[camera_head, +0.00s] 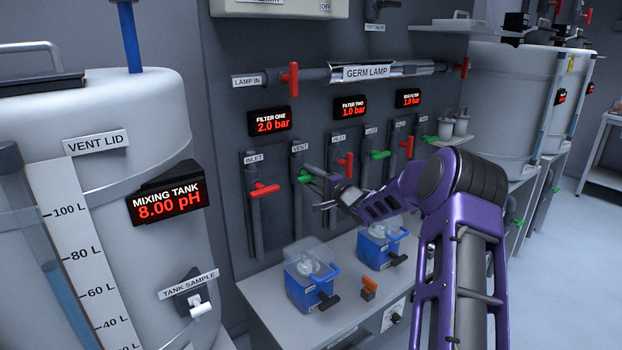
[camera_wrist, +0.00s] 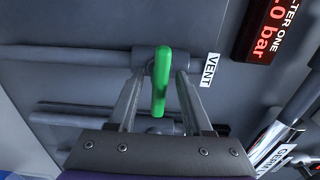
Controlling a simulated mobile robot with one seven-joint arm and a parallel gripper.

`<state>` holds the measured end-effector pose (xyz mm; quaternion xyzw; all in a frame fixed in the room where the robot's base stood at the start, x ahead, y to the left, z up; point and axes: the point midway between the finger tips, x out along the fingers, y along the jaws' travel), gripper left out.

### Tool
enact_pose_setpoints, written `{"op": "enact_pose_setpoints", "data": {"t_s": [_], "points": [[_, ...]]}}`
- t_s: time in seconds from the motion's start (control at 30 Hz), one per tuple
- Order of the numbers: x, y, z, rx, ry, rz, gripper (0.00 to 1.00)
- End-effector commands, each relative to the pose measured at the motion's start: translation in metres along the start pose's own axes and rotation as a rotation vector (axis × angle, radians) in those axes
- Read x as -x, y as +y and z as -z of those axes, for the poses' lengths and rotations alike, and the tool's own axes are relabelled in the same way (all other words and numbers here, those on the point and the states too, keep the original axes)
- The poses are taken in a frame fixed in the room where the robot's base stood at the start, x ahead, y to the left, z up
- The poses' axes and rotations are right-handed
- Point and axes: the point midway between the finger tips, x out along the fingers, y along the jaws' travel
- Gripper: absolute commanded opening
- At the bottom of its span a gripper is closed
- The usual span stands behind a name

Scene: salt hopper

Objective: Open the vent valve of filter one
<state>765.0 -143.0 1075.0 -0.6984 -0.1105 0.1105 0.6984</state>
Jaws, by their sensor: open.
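The vent valve of filter one has a green handle (camera_head: 305,178) on a grey wall pipe under the VENT label (camera_head: 300,147). In the wrist view the green handle (camera_wrist: 160,85) lies crosswise to its pipe (camera_wrist: 75,56). My gripper (camera_head: 312,188) is at this valve, partly covering the handle in the head view. In the wrist view the fingers of my gripper (camera_wrist: 160,78) are open, one on each side of the handle, with gaps visible. The filter one display (camera_head: 271,121) reads 2.0 bar.
The red inlet handle (camera_head: 264,190) of filter one is just left, crosswise to its pipe. The filter two red handle (camera_head: 346,165) and green handle (camera_head: 380,154) are to the right. Blue filter housings (camera_head: 312,285) stand on the cabinet below. The mixing tank (camera_head: 100,160) fills the left.

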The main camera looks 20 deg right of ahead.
Motion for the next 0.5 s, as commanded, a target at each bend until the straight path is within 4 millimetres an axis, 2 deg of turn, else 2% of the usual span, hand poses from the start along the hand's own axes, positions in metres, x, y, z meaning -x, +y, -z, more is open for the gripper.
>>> {"op": "enact_pose_setpoints", "data": {"t_s": [0.17, 0.43, 0.5], "points": [[0.0002, 0.0002, 0.0000, 0.000, 0.000, 0.000, 0.50], [0.0004, 0.0002, 0.0000, 0.000, 0.000, 0.000, 0.01], [0.0004, 0.0002, 0.0000, 0.000, 0.000, 0.000, 0.00]]}}
